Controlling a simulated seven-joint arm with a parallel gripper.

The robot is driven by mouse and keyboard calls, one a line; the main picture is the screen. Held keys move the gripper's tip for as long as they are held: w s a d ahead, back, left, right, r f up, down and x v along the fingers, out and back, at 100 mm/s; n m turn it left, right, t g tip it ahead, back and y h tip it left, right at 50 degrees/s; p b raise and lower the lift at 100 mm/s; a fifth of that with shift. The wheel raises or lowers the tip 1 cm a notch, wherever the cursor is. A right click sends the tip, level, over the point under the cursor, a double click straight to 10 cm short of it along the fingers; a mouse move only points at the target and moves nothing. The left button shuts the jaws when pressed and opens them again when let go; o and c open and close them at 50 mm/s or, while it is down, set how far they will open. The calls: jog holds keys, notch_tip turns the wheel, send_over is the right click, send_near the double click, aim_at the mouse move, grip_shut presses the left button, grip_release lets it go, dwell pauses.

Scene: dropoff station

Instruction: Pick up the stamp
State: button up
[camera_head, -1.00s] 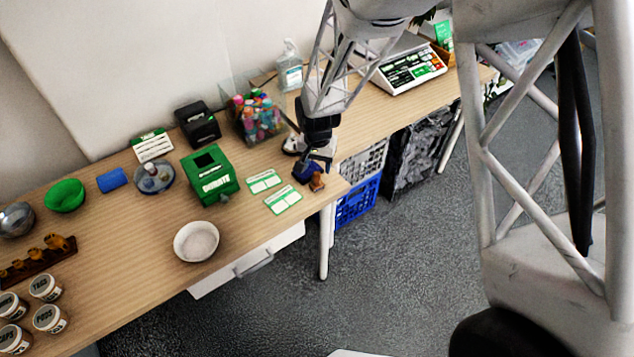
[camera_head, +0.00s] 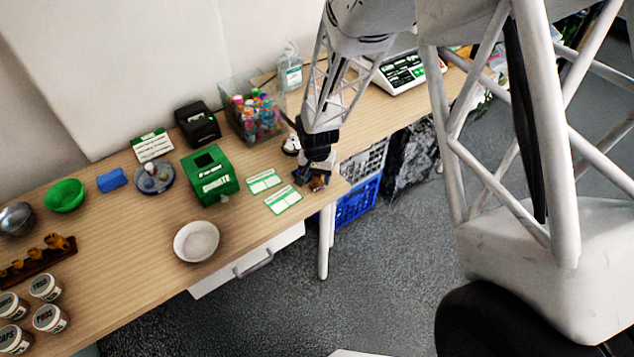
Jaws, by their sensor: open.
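The stamp (camera_head: 318,184) is a small brown object near the right front edge of the table, beside a dark blue pad (camera_head: 299,179). Its upper part is hidden by my gripper. My gripper (camera_head: 316,170) points down right over the stamp and pad, its fingers open. It is too small to tell whether the fingers touch the stamp.
Two green-and-white cards (camera_head: 283,201) lie just left of the stamp. A green donation box (camera_head: 210,175) and a clear bin of colourful bottles (camera_head: 253,115) stand further left and behind. A white bowl (camera_head: 196,241) sits near the front edge. Crates (camera_head: 357,201) are under the table.

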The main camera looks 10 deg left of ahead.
dwell(0.4)
jog(key=c, duration=1)
jog(key=shift+r, duration=0.1)
jog(key=shift+r, duration=0.8)
notch_tip(320, 180, up, 2)
jog(key=shift+r, duration=0.1)
jog(key=s+d, duration=0.3)
jog(key=s, duration=0.4)
jog(key=s+d+r, duration=0.1)
jog(key=s+d, duration=0.3)
jog(key=s, duration=0.3)
jog(key=shift+s, duration=0.2)
